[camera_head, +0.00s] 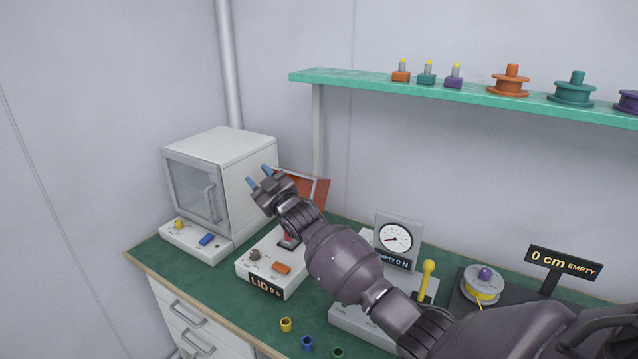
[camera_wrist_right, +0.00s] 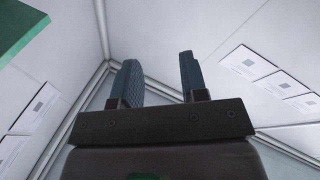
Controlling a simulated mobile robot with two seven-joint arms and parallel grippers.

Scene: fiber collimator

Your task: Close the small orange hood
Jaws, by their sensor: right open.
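The small orange hood (camera_head: 318,191) stands raised behind my right gripper in the head view, above a white box (camera_head: 262,264) labelled LID. Part of the hood and the box's top are hidden by my right arm. My right gripper (camera_head: 258,176) is above the box, to the left of the hood, with its blue-tipped fingers apart and pointing up and left. In the right wrist view the two fingers (camera_wrist_right: 158,80) are spread with nothing between them. I cannot tell whether the gripper touches the hood. My left gripper is not in view.
A white oven-like cabinet (camera_head: 222,150) with a closed glass door stands left of the gripper. A dial gauge (camera_head: 395,239), yellow-knobbed lever (camera_head: 428,268) and spool (camera_head: 482,284) are at the right. Small rings lie at the front edge. A green shelf (camera_head: 365,82) runs above.

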